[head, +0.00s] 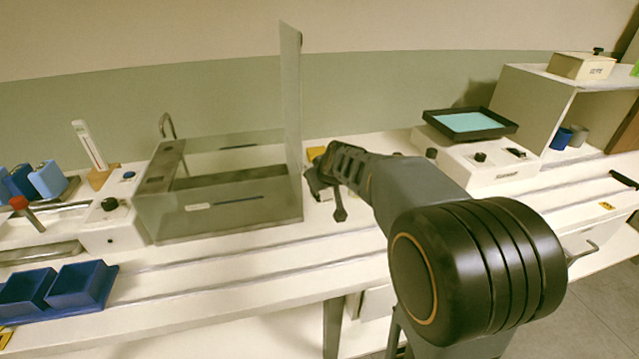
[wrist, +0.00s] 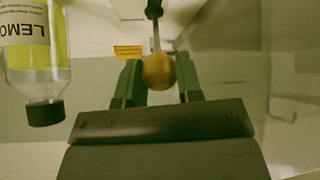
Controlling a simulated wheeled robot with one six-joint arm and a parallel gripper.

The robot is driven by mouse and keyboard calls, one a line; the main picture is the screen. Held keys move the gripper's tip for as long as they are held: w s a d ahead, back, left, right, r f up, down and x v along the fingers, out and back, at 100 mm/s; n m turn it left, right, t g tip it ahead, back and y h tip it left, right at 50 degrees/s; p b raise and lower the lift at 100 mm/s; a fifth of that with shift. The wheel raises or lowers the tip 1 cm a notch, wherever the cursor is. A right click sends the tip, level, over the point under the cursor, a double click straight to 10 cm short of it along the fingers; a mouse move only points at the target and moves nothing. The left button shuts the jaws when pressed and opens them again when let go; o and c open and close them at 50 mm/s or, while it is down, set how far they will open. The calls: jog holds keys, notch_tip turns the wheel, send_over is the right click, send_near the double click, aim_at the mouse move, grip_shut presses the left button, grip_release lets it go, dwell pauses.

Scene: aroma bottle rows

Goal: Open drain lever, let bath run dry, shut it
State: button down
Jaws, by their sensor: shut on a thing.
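The bath (head: 165,222) is a clear-walled tank at left of centre in the head view, with a clear panel (head: 291,110) standing upright at its right end. I cannot tell its water level. My gripper (head: 322,182) is just right of the bath. In the wrist view the green fingers of my gripper (wrist: 160,78) are shut on the round golden knob (wrist: 158,71) of a lever. In the head view my gripper and arm hide the lever.
A bottle with a yellow label (wrist: 35,45) and black cap is left in the wrist view. A white unit with a black tray (head: 468,124) stands right of my arm. Blue bins (head: 80,285) sit at the front left. The bench front between them is clear.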

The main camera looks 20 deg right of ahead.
jog(key=shift+s+f, duration=0.15)
jog(key=shift+f, duration=0.1)
jog(key=c, duration=0.8)
grip_release()
jog(key=shift+r, duration=0.1)
jog(key=shift+r, duration=0.1)
jog(key=shift+s+r, duration=0.1)
jog(key=shift+r, duration=0.1)
jog(key=p+v, duration=0.2)
jog(key=v, duration=1.1)
jog(key=shift+r, duration=0.1)
